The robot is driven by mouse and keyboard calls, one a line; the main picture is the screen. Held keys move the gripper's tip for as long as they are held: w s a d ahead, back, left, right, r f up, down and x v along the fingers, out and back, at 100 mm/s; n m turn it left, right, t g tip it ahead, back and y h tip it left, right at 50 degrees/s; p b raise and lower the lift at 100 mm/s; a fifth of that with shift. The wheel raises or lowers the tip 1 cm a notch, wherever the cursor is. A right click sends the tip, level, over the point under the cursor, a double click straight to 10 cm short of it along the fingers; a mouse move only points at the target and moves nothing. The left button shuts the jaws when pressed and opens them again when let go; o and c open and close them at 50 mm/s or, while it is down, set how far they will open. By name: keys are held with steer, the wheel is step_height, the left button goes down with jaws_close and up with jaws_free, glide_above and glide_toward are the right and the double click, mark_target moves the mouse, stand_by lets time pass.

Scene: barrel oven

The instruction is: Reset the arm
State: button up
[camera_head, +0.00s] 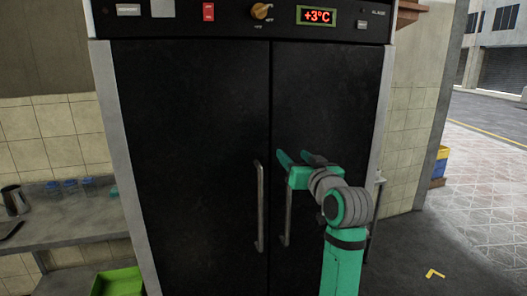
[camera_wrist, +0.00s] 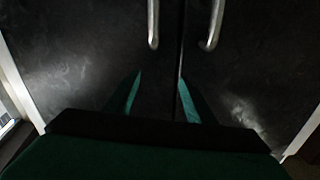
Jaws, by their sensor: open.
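My arm is raised in front of a tall black two-door fridge (camera_head: 190,150). My gripper (camera_head: 298,156) is green and open, with nothing between its fingers. In the head view it overlaps the upper part of the right door's handle (camera_head: 288,215). In the wrist view the two green fingers (camera_wrist: 158,92) stand apart and point at the dark doors, below the lower ends of both handles in the picture. I cannot tell whether the gripper touches the fridge. Both doors look shut.
A metal counter (camera_head: 75,228) with a steel jug (camera_head: 15,200) and several blue glasses (camera_head: 70,187) stands at the left. A green crate (camera_head: 118,282) is on the floor below. A yellow object (camera_head: 434,273) lies on the floor at the right, where there is free room.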

step_height(320, 180, down, 16)
steer(key=a+m+h, duration=0.1)
steer(key=m, duration=0.1)
steer(key=s+a+f+m+h, duration=0.1)
steer(key=s+a+f+h, duration=0.1)
steer(key=s+f, duration=0.95)
steer(key=s+a+f+m+h, duration=0.15)
steer(key=s+f, duration=0.55)
steer(key=f, duration=0.9)
steer(key=s+a+f+g+h, duration=0.1)
steer(key=s+f, duration=0.3)
steer(key=s, duration=0.5)
steer(key=s+a+f, duration=0.1)
steer(key=s+f, duration=0.3)
steer(key=s, duration=0.6)
steer(key=s+a+r+n, duration=0.1)
steer(key=s, duration=0.9)
steer(key=s+a+r+n+g, duration=0.1)
steer(key=s+r, duration=0.1)
steer(key=s, duration=0.9)
steer(key=shift+r+n, duration=0.3)
steer(key=shift+n, duration=0.05)
steer(key=shift+w+a+y, duration=0.1)
steer(key=shift+a+y, duration=0.05)
steer(key=shift+y, duration=0.1)
